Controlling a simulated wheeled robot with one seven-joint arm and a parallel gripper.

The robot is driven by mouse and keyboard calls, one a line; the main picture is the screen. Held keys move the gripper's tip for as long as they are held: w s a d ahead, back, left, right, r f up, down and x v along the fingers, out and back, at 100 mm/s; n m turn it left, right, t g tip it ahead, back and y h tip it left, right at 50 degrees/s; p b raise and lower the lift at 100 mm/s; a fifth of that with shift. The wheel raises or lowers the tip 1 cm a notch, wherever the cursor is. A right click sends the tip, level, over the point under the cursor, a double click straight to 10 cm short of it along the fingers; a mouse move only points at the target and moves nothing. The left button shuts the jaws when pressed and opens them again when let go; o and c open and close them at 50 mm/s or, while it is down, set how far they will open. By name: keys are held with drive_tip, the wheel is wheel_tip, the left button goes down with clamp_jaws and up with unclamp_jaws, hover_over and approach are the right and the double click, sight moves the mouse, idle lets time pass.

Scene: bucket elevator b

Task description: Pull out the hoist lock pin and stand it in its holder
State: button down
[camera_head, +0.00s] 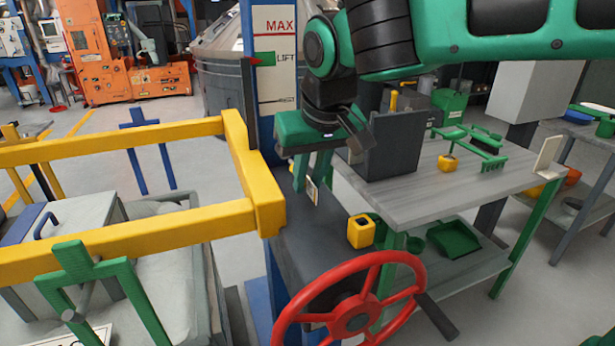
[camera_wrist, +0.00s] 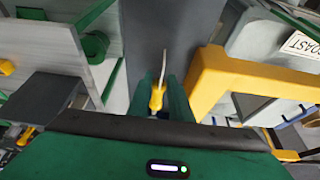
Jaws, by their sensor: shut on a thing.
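My gripper (camera_head: 313,172) points down above the dark housing beside the yellow rail. It is shut on a narrow yellow piece with a pale shaft, which looks like the hoist lock pin (camera_wrist: 157,97), between the green fingers in the wrist view. In the head view the fingers largely hide it; a small pale piece shows at their tips. A yellow block with a dark opening (camera_head: 361,232) sits on the dark housing (camera_head: 318,243), right of and nearer than my gripper. Another small yellow block (camera_head: 447,163) sits on the workbench. I cannot tell which one is the pin's holder.
A red handwheel (camera_head: 365,322) stands in front of the housing. A yellow rail frame (camera_head: 258,190) is close on the left. The grey workbench (camera_head: 420,207) to the right bears a dark box (camera_head: 397,145) and a green rack (camera_head: 487,155). A blue column (camera_head: 258,75) rises behind.

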sight(316, 191)
drive_tip(key=shift+s+d, duration=0.3)
drive_tip(key=shift+s, duration=0.65)
drive_tip(key=shift+s+d, duration=0.25)
drive_tip(key=shift+s, duration=0.7)
